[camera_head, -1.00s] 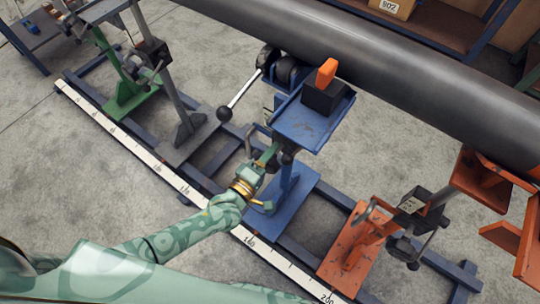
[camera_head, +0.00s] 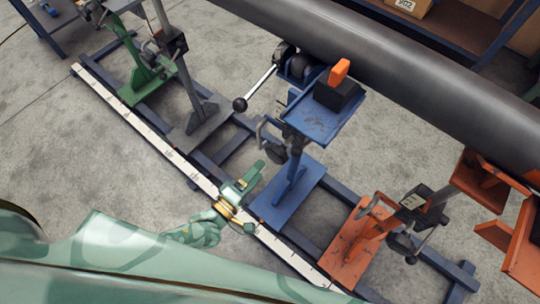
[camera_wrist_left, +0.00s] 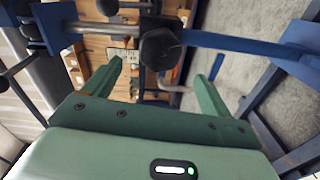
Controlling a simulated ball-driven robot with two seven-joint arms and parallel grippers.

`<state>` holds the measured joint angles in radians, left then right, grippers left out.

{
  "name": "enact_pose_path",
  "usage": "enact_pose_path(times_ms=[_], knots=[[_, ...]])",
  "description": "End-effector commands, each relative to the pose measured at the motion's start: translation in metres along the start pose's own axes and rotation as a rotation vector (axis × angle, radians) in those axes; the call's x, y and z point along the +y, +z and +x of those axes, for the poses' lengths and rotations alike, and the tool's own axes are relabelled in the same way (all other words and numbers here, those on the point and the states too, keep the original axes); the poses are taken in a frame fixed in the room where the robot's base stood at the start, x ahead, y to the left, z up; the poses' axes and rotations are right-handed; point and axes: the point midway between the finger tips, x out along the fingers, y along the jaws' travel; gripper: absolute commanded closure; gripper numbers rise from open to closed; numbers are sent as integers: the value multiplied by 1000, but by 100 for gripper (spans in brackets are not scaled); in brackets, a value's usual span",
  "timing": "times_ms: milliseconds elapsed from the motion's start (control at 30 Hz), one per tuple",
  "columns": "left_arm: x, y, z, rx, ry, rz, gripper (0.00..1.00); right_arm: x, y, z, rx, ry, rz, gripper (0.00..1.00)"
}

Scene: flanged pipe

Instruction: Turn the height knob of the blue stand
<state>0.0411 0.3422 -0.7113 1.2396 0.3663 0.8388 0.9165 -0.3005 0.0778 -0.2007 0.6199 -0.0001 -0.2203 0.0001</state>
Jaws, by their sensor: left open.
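The blue stand (camera_head: 294,180) is upright on the floor rail, its flat blue top carrying a black block with an orange piece. Its dark height knob (camera_head: 276,153) is on the post's left side below the top. In the left wrist view a dark rounded knob (camera_wrist_left: 160,48) is on the blue stand's post, ahead of the fingers. My left gripper (camera_head: 252,192) is open and empty, below and left of the knob, apart from it. In the wrist view my left gripper (camera_wrist_left: 160,75) has its fingers spread wide. My right gripper is not in view.
A large dark pipe (camera_head: 390,85) runs behind the stand. An orange stand (camera_head: 352,240) is to the right; grey (camera_head: 196,120) and green (camera_head: 145,80) stands are to the left. A ball-ended lever (camera_head: 240,104) juts out left of the blue top. A white ruler strip (camera_head: 165,150) edges the rail.

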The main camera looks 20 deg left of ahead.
Motion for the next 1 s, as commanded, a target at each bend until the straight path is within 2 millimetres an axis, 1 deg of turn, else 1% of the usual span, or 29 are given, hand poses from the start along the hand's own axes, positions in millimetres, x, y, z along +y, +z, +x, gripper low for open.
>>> enact_pose_path(times_ms=[33, 100, 200, 300, 433, 833, 1000], knots=[[2, 0, -13, -1, -2, 2, 16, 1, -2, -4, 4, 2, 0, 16], [2, 0, -28, -1, -1, 2, 16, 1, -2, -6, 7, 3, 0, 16], [0, 0, -44, 0, -1, 2, 16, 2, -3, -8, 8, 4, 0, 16], [0, 0, -53, 0, 0, 1, 16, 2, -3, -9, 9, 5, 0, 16], [0, 0, -58, 0, 0, 1, 16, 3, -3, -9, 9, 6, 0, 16], [-2, 0, -59, 0, -2, 0, 16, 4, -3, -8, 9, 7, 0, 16], [-11, 13, -66, 22, -20, -37, 16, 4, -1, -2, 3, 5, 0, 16]])
